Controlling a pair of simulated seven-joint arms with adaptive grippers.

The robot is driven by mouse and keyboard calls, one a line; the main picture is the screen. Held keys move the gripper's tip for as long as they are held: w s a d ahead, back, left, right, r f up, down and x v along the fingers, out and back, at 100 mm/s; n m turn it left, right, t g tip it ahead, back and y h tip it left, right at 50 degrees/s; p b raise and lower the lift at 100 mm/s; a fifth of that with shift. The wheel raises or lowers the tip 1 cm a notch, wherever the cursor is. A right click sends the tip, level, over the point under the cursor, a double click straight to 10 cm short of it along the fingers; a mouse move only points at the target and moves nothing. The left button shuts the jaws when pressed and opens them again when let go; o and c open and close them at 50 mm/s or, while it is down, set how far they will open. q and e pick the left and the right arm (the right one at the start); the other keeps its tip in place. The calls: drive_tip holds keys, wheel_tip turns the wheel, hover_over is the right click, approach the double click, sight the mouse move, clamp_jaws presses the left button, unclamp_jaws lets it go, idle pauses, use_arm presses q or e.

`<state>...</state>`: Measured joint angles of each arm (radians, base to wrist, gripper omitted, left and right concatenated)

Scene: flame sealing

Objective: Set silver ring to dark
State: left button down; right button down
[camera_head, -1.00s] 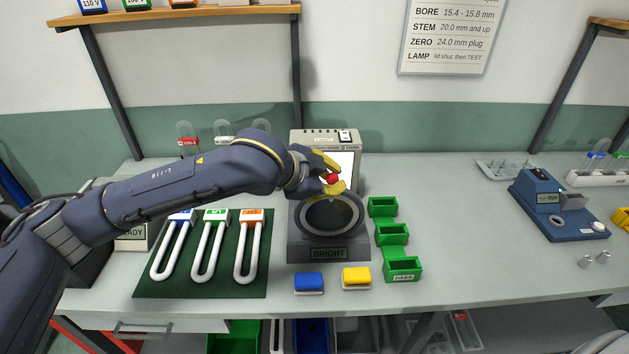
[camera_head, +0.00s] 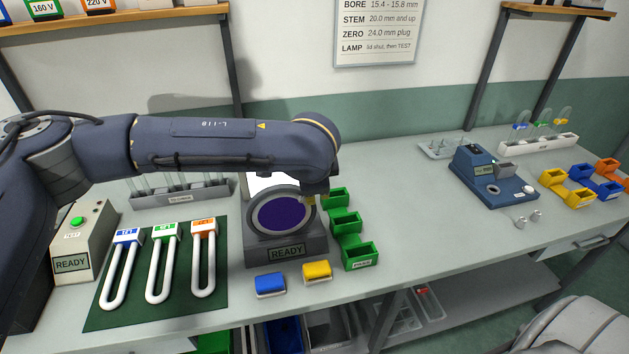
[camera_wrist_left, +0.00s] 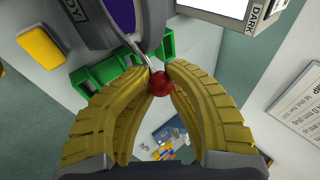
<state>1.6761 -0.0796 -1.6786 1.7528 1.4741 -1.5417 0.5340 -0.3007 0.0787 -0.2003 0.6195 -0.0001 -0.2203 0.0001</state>
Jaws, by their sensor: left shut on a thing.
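The silver ring (camera_head: 252,217) surrounds a dark purple disc (camera_head: 283,213) on a grey instrument whose front label reads READY (camera_head: 287,251). In the left wrist view, a thin silver rod (camera_wrist_left: 145,52) runs from the ring's side to a red ball knob (camera_wrist_left: 160,83). My left gripper (camera_wrist_left: 160,80) has its yellow fingertips closed on that knob. In the head view, my left gripper (camera_head: 311,200) is at the ring's right edge, mostly hidden by my arm. The word DARK (camera_wrist_left: 258,15) shows on a white panel in the wrist view. My right gripper is not in view.
Green bins (camera_head: 359,256) stand right of the instrument. Blue (camera_head: 270,285) and yellow (camera_head: 317,271) blocks lie in front. U-shaped tubes rest on a green mat (camera_head: 210,308) at left. A blue device (camera_head: 490,176) stands farther right, with clear bench between.

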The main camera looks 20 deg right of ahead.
use_arm(q)
drive_tip(key=shift+w+d+f, duration=0.15)
drive_tip(key=shift+d, duration=0.05)
idle(0.4)
drive_tip(key=c, duration=1.1)
unclamp_jaws()
drive_tip(key=shift+f, duration=0.1)
drive_tip(key=shift+c, duration=0.2)
drive_tip(key=v, duration=1.2)
